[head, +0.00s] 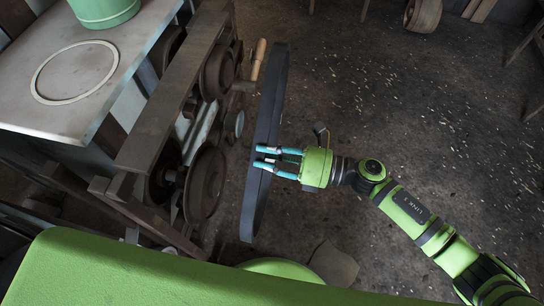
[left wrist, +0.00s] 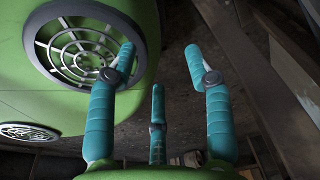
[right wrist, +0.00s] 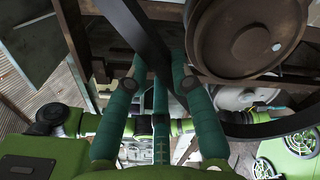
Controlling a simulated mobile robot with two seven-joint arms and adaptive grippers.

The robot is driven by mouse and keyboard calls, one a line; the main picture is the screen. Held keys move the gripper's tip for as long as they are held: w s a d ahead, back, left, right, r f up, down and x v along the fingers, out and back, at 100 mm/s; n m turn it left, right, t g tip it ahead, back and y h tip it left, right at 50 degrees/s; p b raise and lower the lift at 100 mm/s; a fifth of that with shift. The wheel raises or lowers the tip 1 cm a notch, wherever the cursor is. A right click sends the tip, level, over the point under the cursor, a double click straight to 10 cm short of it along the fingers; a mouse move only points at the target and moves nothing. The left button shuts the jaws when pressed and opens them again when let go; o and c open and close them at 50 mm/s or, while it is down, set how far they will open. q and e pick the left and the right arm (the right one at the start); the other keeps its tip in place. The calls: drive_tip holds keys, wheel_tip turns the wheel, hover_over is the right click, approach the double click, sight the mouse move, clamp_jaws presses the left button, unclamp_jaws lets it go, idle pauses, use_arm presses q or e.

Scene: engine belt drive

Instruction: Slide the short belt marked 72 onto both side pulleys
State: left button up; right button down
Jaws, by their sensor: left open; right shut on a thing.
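A dark belt (head: 270,100) stands as a long, narrow loop, seen nearly edge-on, beside the two side pulleys. The upper pulley (head: 217,72) and the lower pulley (head: 205,185) sit on the frame to its left, with a gap to the belt. My right gripper (head: 268,159) is shut on the belt's right side near mid-length. In the right wrist view the belt (right wrist: 138,25) runs between the fingers, close to a large pulley (right wrist: 245,40). No 72 mark is readable. My left gripper (left wrist: 158,62) is open and empty, and shows only in its own wrist view.
A wooden handle (head: 259,60) sticks out beside the upper pulley, close to the belt. A table (head: 30,110) at upper left carries a pale ring (head: 75,72) and a green bucket (head: 105,10). The floor (head: 400,100) on the right is mostly clear.

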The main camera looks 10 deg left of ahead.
use_arm(q)
drive_tip(key=shift+w+d+f, duration=0.1)
drive_tip(key=shift+w+d, duration=0.35)
drive_tip(key=shift+w, duration=0.35)
use_arm(e)
drive_tip(key=a, duration=0.9)
drive_tip(key=shift+w+a, duration=0.15)
drive_tip(key=shift+a, duration=0.25)
use_arm(q)
drive_tip(key=shift+s, duration=0.2)
use_arm(e)
drive_tip(key=shift+r, duration=0.1)
use_arm(q)
drive_tip(key=shift+s+f+b, duration=0.15)
drive_tip(key=shift+s+b, duration=0.15)
drive_tip(key=shift+s, duration=0.25)
drive_tip(key=shift+w+d, duration=0.1)
use_arm(e)
drive_tip(key=shift+a, duration=0.15)
use_arm(q)
drive_tip(key=shift+w+f+b, duration=0.15)
drive_tip(key=shift+f+b, duration=0.25)
use_arm(e)
drive_tip(key=shift+a, duration=1.9)
